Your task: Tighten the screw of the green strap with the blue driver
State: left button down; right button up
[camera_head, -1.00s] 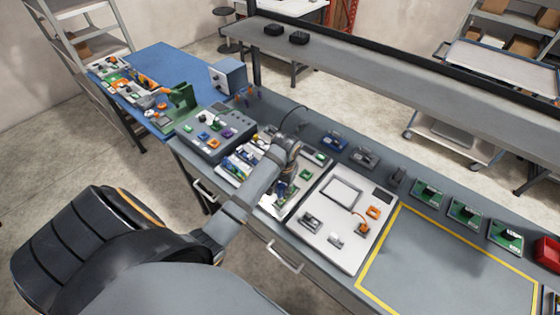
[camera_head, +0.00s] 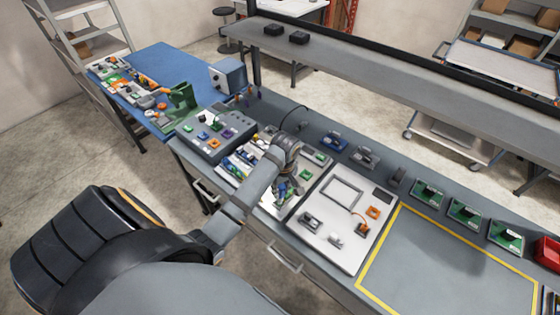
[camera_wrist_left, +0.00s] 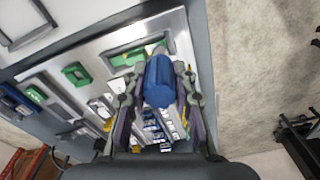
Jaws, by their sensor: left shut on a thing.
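My left gripper (camera_head: 284,192) hangs over the pale panel in the middle of the bench. In the left wrist view its fingers (camera_wrist_left: 161,100) are closed around a blue cylindrical handle, the blue driver (camera_wrist_left: 159,80). The driver's tip is hidden. A green piece (camera_wrist_left: 127,58) in a grey frame lies on the panel just beyond the driver, partly covered by it; it may be the green strap. Another small green piece (camera_wrist_left: 76,73) is to its left. I cannot make out a screw or whether the driver touches anything. My right gripper is not in view.
A white panel (camera_head: 325,240) with a grey frame and small fixtures lies right of my gripper. A grey box with coloured knobs (camera_head: 215,133) stands to the left. Several small devices line the bench's back. The yellow-outlined area (camera_head: 450,265) at right is clear.

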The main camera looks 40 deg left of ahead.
pick_arm(q)
jog(key=shift+f, duration=0.3)
jog(key=shift+f, duration=0.5)
